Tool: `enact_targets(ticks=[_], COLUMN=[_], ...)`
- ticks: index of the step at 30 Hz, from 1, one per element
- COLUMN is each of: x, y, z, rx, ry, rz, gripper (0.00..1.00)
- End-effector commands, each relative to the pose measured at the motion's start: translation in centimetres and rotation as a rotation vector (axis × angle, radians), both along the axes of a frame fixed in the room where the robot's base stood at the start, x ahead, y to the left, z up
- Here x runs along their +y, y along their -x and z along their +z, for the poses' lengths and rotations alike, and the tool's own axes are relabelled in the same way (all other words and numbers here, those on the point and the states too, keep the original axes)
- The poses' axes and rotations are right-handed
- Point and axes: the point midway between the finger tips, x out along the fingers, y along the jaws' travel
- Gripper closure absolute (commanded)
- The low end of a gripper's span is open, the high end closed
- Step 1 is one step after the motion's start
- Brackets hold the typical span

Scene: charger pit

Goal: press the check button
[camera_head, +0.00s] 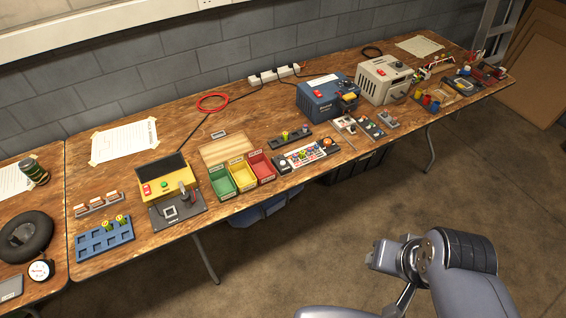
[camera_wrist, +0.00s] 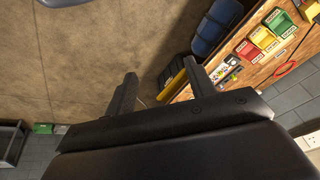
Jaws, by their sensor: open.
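A yellow tester box (camera_head: 168,182) with a dark screen stands on the left part of the long workbench in the head view. Its front carries a green round button (camera_head: 164,184) and a red switch (camera_head: 146,189). No label naming the check button is readable, so I cannot tell which control it is. My gripper (camera_wrist: 160,78) shows in the wrist view with its two dark fingers apart and nothing between them. It is out over the floor side, away from the bench, and touches nothing.
The wooden workbench (camera_head: 130,178) runs along a block wall. Right of the tester are green, yellow and red bins (camera_head: 243,177), a blue charger (camera_head: 326,97) and a cream charger (camera_head: 384,80). A blue slotted tray (camera_head: 104,238) lies left. Open concrete floor (camera_head: 330,225) lies in front.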

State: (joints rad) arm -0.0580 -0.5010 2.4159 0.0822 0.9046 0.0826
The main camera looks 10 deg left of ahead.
Motion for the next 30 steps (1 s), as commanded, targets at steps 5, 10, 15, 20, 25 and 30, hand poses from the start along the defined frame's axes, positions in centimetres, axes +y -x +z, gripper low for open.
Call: enact_targets(ticks=[5,10,15,20,25,30], x=[0.00,0.00,0.00,0.00,0.00,0.00], y=[0.00,0.00,0.00,0.00,0.00,0.00], z=[0.00,0.00,0.00,0.00,0.00,0.00], rx=[0.000,0.000,0.000,0.000,0.000,0.000], ry=[0.000,0.000,0.000,0.000,0.000,0.000], rz=[0.000,0.000,0.000,0.000,0.000,0.000], gripper=[0.54,0.67,0.81,0.94,1.00,1.00])
